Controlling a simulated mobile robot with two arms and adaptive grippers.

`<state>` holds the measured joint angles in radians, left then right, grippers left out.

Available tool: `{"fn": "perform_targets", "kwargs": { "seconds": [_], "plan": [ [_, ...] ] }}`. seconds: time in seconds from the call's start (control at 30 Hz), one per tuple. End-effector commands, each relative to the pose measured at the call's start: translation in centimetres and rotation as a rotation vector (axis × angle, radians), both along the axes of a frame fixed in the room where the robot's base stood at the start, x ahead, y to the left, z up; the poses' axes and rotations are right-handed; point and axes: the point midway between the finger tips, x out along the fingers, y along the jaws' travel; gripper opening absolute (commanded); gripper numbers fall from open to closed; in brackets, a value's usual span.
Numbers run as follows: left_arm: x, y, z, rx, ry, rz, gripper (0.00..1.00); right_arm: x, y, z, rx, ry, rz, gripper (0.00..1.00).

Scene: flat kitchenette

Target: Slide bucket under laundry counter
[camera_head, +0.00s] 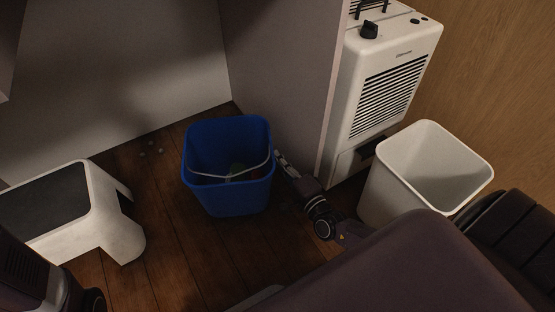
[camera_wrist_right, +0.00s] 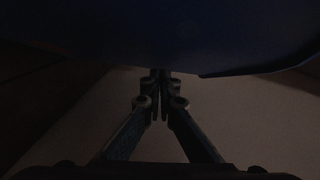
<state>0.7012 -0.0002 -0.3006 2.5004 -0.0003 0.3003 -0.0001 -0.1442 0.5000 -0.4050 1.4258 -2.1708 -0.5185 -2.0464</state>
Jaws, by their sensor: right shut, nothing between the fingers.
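The blue bucket (camera_head: 228,195) stands upright on the wooden floor, at the opening of the recess under the counter. Its pale wire handle lies across the mouth, and small items show inside. My right gripper (camera_head: 279,156) is at the bucket's right side, close to it. In the right wrist view my right gripper (camera_wrist_right: 161,76) is shut, its fingertips together. The dark blue bucket wall (camera_wrist_right: 170,35) fills the top of that view. I cannot tell whether the fingertips touch it. The counter's side panel (camera_head: 285,70) rises behind and right of the bucket. My left gripper is not in view.
A white step stool (camera_head: 110,225) with a dark top stands left of the bucket. A white heater (camera_head: 385,85) and a white bin (camera_head: 425,165) stand to the right, past the panel.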

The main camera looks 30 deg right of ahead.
Motion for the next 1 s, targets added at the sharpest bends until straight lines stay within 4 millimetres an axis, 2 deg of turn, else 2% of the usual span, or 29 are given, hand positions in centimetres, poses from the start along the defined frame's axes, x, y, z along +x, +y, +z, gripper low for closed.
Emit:
{"fn": "perform_targets", "kwargs": {
  "seconds": [0.27,0.5,0.57,1.0],
  "plan": [
    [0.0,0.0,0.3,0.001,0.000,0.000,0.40,0.1,0.4,0.1,0.002,0.000,0.000,0.00],
    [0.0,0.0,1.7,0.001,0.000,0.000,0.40,0.8,4.3,0.3,0.004,-0.001,0.000,0.00],
    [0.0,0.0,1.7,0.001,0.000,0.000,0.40,0.9,4.7,0.2,0.003,-0.001,0.000,0.00],
    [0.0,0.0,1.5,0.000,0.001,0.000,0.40,1.1,4.6,-0.1,0.000,-0.001,0.000,0.00]
  ]
}}
